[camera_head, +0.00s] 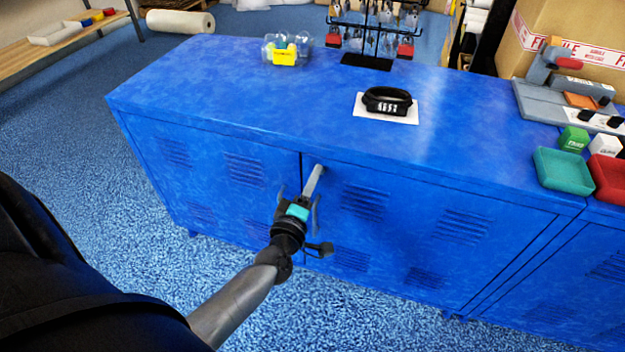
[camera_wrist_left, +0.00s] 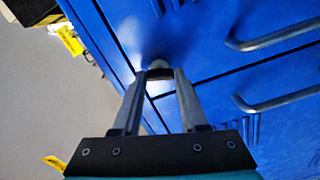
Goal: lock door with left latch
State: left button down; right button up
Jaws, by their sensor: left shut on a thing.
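The blue cabinet (camera_head: 400,205) has two louvred doors that look closed, with a dark seam between them. My left gripper (camera_head: 317,171) reaches the upper front of the cabinet just right of this seam. In the left wrist view its grey fingers (camera_wrist_left: 158,76) are closed on a small latch piece (camera_wrist_left: 159,72), dark with a pale end, close to the blue metal. In the head view the fingers hide the latch, so its angle cannot be told. A curved door handle (camera_head: 316,214) is beside the gripper; two handles show in the left wrist view (camera_wrist_left: 284,98). My right gripper is not in view.
On the cabinet top are a black device (camera_head: 387,100) on white paper, a clear yellow-labelled item (camera_head: 285,52), a padlock rack (camera_head: 368,60) and green (camera_head: 563,169) and red (camera_head: 609,178) trays. A large carton (camera_head: 575,40) stands behind. The blue floor (camera_head: 75,130) at left is clear.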

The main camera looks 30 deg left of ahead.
pick_arm(q)
jog(key=n, duration=0.3)
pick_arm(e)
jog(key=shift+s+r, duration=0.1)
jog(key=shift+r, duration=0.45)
pick_arm(q)
jog(key=shift+n, duration=0.4)
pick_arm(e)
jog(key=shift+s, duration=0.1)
pick_arm(q)
jog(key=c, duration=0.5)
grip_release()
jog(key=shift+o, duration=0.3)
jog(key=shift+s, duration=0.1)
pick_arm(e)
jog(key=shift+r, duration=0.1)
pick_arm(q)
jog(key=p+v, duration=0.3)
jog(key=v, duration=1.2)
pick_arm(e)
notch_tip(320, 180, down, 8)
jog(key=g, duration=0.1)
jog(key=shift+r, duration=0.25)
